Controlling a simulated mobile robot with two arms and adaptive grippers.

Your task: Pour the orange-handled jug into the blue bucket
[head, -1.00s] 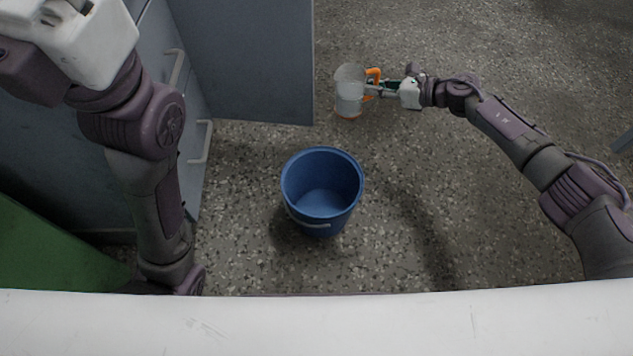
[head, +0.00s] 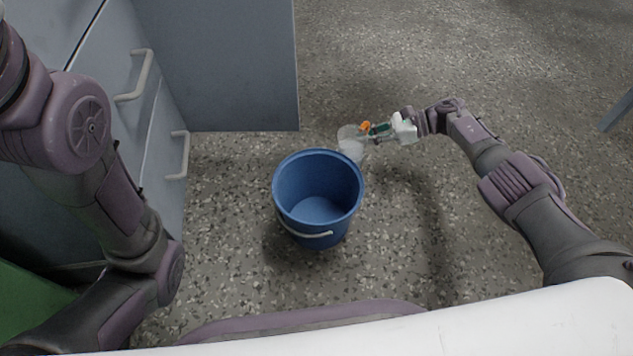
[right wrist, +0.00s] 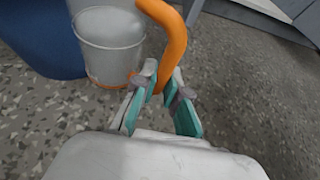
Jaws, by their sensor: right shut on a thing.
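The blue bucket (head: 318,205) stands on the floor in the middle of the head view, with its handle down on the near side. The clear jug (head: 351,143) is at the bucket's far right rim in that view. In the right wrist view the jug (right wrist: 112,45) shows an orange base ring and an orange handle (right wrist: 172,40), with the bucket (right wrist: 40,35) behind it on the left. My right gripper (head: 378,131) is shut on the orange handle. I cannot tell what the jug holds. My left gripper is out of view; only my left arm shows.
A grey cabinet (head: 225,65) with white handles stands at the left, its door or side reaching close to the bucket's far side. A green surface (head: 30,305) is at the lower left. The speckled floor right of the bucket is clear.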

